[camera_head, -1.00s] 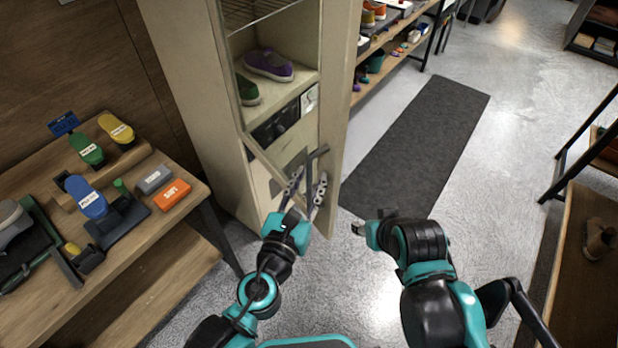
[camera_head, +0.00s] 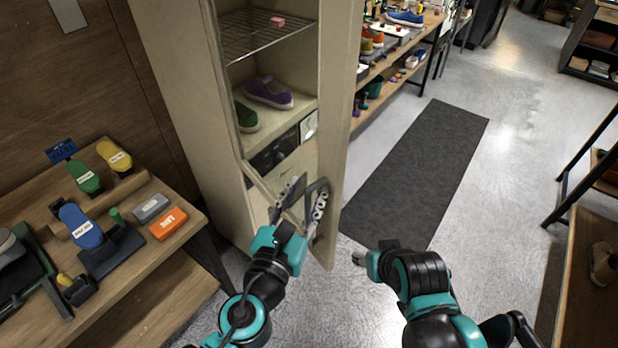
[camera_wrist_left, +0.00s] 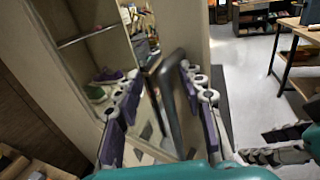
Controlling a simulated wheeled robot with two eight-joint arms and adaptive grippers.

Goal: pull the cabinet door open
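The tall cream cabinet (camera_head: 185,110) stands in the centre-left of the head view. Its framed door (camera_head: 345,110) appears slightly ajar, its right edge swung outward. A dark bar handle (camera_head: 322,186) is on the door's right side; it shows large in the left wrist view (camera_wrist_left: 166,88). My left gripper (camera_head: 304,202) is at the handle. In the wrist view its fingers (camera_wrist_left: 160,105) are apart, one on each side of the handle, with gaps visible. My right gripper (camera_head: 358,258) is right of the door, away from it; its fingers are too small to judge.
A wooden table (camera_head: 125,285) with shoe-care items stands left of the cabinet. Purple and green shoes (camera_head: 268,92) are inside the cabinet. A dark mat (camera_head: 415,170) lies on clear floor to the right. Shelving and a wooden bench (camera_head: 590,285) line the right edge.

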